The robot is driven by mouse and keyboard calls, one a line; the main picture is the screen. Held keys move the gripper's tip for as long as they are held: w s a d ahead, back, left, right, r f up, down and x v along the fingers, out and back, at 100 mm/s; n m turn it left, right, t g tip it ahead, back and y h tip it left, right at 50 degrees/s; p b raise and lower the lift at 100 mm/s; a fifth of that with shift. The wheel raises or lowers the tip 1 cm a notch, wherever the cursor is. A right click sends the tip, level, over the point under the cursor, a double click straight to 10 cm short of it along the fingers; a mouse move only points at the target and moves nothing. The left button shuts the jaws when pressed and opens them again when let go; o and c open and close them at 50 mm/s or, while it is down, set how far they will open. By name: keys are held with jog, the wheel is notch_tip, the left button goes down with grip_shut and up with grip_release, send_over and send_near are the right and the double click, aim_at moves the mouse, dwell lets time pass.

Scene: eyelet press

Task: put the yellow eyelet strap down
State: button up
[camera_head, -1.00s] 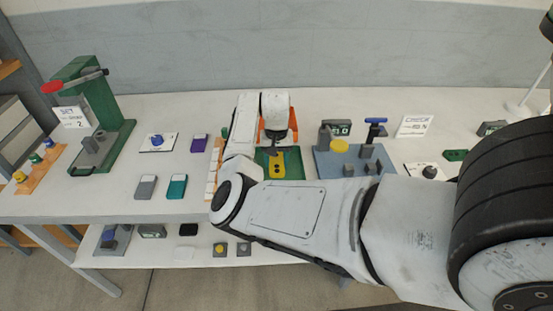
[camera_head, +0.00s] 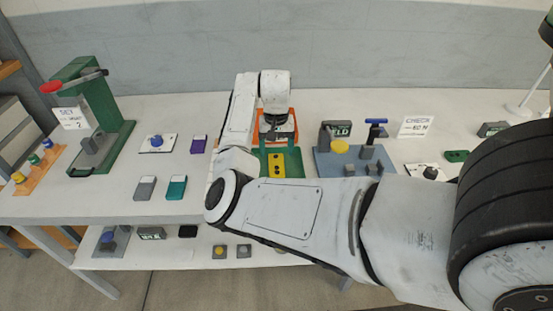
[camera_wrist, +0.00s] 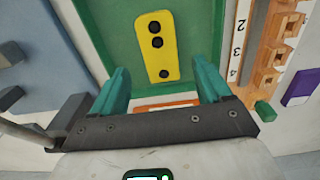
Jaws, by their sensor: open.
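The yellow eyelet strap (camera_head: 277,164) lies flat on the green tray (camera_head: 297,163), with several dark holes along it. In the wrist view the strap (camera_wrist: 157,45) lies on the tray floor, beyond the fingertips and apart from them. My gripper (camera_wrist: 162,80) has two teal fingers spread wide with nothing between them. In the head view my gripper (camera_head: 277,140) is above the back of the tray, and my wrist partly hides its fingers.
A green press (camera_head: 85,110) with a red-tipped lever stands at the left. A blue-grey fixture plate (camera_head: 330,170) with a yellow disc is right of the tray. A numbered wooden rack (camera_wrist: 270,55) is close beside the tray. Grey, teal and purple blocks lie to the left.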

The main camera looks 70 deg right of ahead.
notch_tip(320, 180, up, 7)
jog(key=shift+f+b, duration=0.15)
jog(key=shift+b, duration=0.15)
dwell(0.5)
jog(key=n+t+h, duration=0.3)
jog(key=n+h, duration=0.2)
jog(key=n, duration=0.3)
send_near(274, 171)
jog(key=w+a, duration=0.1)
jog(key=a, duration=0.1)
jog(key=w+a+f, duration=0.1)
jog(key=w+a, duration=0.1)
jog(key=w+a+f, duration=0.1)
jog(key=w+a, duration=0.1)
jog(key=shift+a, duration=0.1)
jog(key=s+a+f+n+t+y, duration=0.1)
jog(key=s+a+f+n+y, duration=0.15)
jog(key=a, duration=0.95)
jog(key=s+a+f+n+t+y, duration=0.1)
jog(key=s+a+f+n+y, duration=0.15)
jog(key=a, duration=0.95)
jog(key=s+d+f+g, duration=0.2)
jog(key=s+f, duration=0.3)
jog(key=s, duration=0.4)
jog(key=shift+d+f+g, duration=0.15)
jog(key=shift+d+g, duration=0.1)
jog(key=shift+g, duration=0.45)
